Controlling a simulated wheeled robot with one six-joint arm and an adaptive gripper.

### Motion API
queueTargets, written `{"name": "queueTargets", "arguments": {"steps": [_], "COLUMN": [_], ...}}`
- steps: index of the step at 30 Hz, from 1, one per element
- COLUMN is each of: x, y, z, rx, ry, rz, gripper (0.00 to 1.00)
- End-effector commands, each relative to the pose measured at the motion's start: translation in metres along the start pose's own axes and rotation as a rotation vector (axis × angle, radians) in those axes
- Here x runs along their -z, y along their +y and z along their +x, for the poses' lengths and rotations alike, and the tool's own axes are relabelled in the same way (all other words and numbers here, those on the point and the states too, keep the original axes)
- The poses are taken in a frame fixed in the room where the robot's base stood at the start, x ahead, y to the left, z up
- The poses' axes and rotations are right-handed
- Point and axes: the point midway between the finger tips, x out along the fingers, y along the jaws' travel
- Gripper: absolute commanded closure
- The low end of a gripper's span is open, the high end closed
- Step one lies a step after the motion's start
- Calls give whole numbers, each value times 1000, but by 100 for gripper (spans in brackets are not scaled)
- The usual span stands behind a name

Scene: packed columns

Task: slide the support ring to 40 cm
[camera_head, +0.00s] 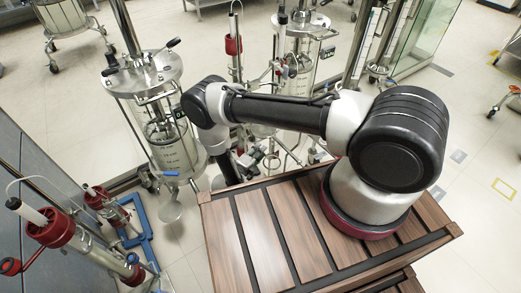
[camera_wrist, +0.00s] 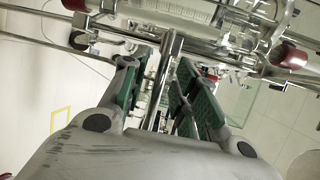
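My gripper (camera_wrist: 162,75) shows in the wrist view with its two green-padded fingers apart. A shiny metal rod (camera_wrist: 165,62) shows between the fingers; I cannot tell whether either pad touches it. In the head view, my arm's far end is turned down beside a glass column (camera_head: 172,150) with graduation marks and a metal top plate (camera_head: 142,73). The gripper's fingers are hard to make out there among the columns. I cannot single out the support ring or read its height against the marks in either view.
More columns on stands (camera_head: 300,45) are packed behind my arm. At the lower left lie red-capped columns (camera_head: 55,228) with a blue frame (camera_head: 150,250). In the wrist view, clear tubes and metal bars cross the top, with a red cap (camera_wrist: 290,56) at right. Open floor (camera_head: 480,150) shows at right.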

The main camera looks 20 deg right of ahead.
Motion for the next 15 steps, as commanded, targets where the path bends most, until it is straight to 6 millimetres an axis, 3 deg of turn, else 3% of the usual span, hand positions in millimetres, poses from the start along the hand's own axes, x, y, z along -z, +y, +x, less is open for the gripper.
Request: {"name": "queueTargets", "arguments": {"steps": [6,13,15], "x": [0,0,0], "y": [0,0,0], "z": [18,19,19], "rx": [0,0,0], "ry": [0,-1,-1], "rz": [-1,-1,0], "gripper": [70,70,79]}}
